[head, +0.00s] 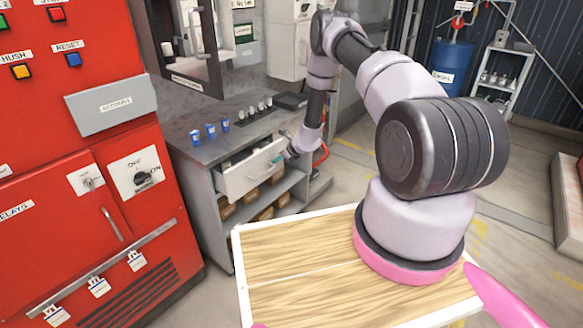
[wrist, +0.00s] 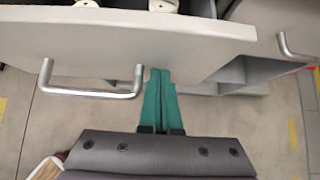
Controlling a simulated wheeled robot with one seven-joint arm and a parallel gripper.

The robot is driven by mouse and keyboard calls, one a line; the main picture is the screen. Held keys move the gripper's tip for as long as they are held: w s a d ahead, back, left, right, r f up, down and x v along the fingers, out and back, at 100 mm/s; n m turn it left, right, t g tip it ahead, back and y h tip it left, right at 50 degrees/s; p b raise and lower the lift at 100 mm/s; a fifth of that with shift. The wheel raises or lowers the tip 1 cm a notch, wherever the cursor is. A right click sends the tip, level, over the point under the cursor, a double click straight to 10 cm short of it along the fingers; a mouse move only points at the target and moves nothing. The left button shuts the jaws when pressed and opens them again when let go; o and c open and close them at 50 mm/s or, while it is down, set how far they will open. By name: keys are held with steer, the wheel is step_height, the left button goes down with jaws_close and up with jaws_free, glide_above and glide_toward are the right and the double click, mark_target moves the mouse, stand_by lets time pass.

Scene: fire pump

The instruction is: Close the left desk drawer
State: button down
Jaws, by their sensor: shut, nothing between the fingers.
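The left desk drawer (head: 246,178) is pulled out from the grey desk, with its light front panel facing the room and its inside partly visible. In the wrist view its front (wrist: 120,38) spans the upper picture, with a silver bar handle (wrist: 92,92) left of my fingers. My gripper (head: 277,160) is at the right part of the drawer front. In the wrist view its green fingers (wrist: 162,72) are shut together and empty, with their tips at the lower edge of the front. I cannot tell whether they touch it.
The desk top (head: 205,140) carries blue cups (head: 210,131) and several small items. Shelves with brown items (head: 252,196) lie below the drawer. A second handle (wrist: 292,48) shows at right in the wrist view. A red cabinet (head: 90,180) stands left of the desk.

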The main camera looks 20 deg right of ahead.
steer(key=w+a, duration=0.1)
steer(key=w, duration=0.1)
steer(key=w+a, duration=0.3)
steer(key=w, duration=0.1)
steer(key=shift+w+a, duration=0.25)
steer(key=shift+a, duration=0.15)
steer(key=shift+w+a, duration=0.2)
steer(key=shift+w, duration=0.05)
steer(key=shift+r, duration=0.2)
